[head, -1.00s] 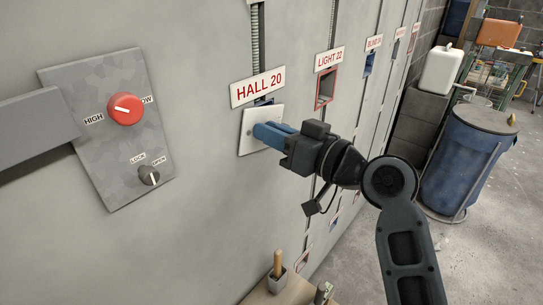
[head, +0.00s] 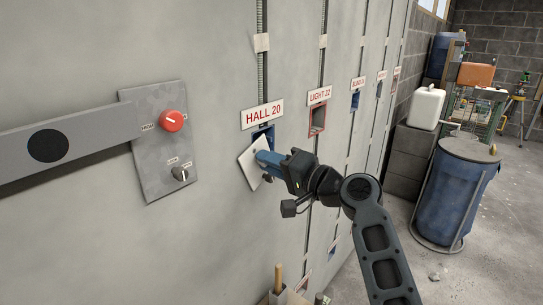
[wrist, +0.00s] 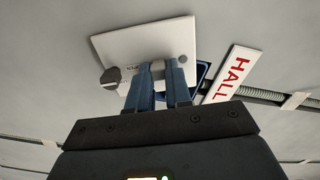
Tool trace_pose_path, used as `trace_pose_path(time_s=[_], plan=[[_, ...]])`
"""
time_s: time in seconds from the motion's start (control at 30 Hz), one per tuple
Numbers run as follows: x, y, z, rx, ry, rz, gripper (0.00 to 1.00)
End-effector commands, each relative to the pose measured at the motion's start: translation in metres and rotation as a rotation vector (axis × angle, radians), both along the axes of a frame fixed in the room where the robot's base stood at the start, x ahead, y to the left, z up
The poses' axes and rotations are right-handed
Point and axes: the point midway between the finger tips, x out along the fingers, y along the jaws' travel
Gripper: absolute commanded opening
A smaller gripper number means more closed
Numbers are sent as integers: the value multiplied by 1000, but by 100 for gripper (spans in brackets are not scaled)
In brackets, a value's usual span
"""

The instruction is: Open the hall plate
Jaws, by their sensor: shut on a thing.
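The hall plate (head: 250,170) is a white square cover just below the red-lettered HALL 20 sign (head: 262,115). It sits tilted on the wall, and part of a blue box (head: 264,132) shows uncovered at its upper right. My gripper (head: 261,160) is at the plate with its blue fingers shut on it. In the wrist view the fingers (wrist: 158,74) meet the edge area of the plate (wrist: 148,40); what lies exactly between them is partly hidden. A dark knob-like piece (wrist: 110,78) shows beside the fingers, at the plate's corner.
A grey panel with a red dial (head: 172,121) and a small dark knob (head: 180,174) is on the wall to the left. The LIGHT 22 box (head: 317,120) and further labelled boxes run along the right. A blue barrel (head: 458,195) stands on the floor; open floor lies before it.

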Motion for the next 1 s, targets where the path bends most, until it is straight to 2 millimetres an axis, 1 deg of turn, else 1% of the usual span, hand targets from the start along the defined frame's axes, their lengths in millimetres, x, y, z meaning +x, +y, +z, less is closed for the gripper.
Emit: trace_pose_path(time_s=[0.2,0.43,0.7,1.0], plan=[[-4,2,-1,97,128,0,0],[-6,4,-3,168,217,0,0],[-7,4,-5,201,261,-1,0],[-7,5,-5,205,265,-2,0]])
